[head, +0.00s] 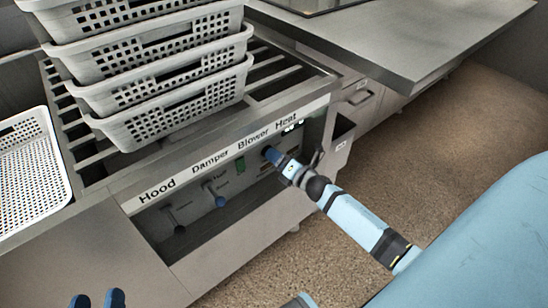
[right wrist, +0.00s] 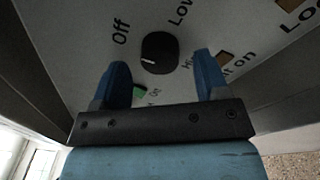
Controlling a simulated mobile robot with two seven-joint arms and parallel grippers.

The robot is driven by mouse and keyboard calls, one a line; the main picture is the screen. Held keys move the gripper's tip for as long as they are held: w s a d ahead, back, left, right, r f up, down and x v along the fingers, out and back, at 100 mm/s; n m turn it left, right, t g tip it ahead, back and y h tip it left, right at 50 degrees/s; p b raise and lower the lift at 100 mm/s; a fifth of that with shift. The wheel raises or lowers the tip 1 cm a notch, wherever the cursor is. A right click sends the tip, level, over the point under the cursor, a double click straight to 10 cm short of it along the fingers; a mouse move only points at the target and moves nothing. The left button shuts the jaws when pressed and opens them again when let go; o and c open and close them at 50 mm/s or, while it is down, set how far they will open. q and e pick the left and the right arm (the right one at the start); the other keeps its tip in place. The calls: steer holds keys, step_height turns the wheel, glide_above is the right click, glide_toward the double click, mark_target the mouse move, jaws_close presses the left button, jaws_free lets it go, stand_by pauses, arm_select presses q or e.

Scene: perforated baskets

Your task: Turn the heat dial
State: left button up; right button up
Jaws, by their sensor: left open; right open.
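The heat dial (right wrist: 160,53) is a round black knob with a white pointer mark directed to the left, on a grey panel marked Off, Low and Hi. My right gripper (right wrist: 163,76) is open, with its two blue fingers on either side below the dial in the right wrist view; they look apart from it. In the head view the right gripper (head: 272,157) is at the control panel under the Heat label (head: 286,121) and hides most of the dial. My left gripper (head: 98,299) is open and empty at the bottom left edge.
The panel also has Hood and Damper levers (head: 215,195) and a green Blower switch (head: 240,165). Stacked white perforated baskets (head: 165,110) stand on the slatted top above. Another white basket (head: 52,165) is at the left. A steel counter (head: 420,50) extends at the back right.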

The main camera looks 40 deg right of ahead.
arm_select(q)
steer(key=shift+d+r+h, duration=0.1)
steer(key=shift+r+h, duration=0.15)
steer(key=shift+h, duration=0.05)
arm_select(e)
steer(key=shift+w+a, duration=0.15)
steer(key=shift+w, duration=0.65)
steer(key=c, duration=0.9)
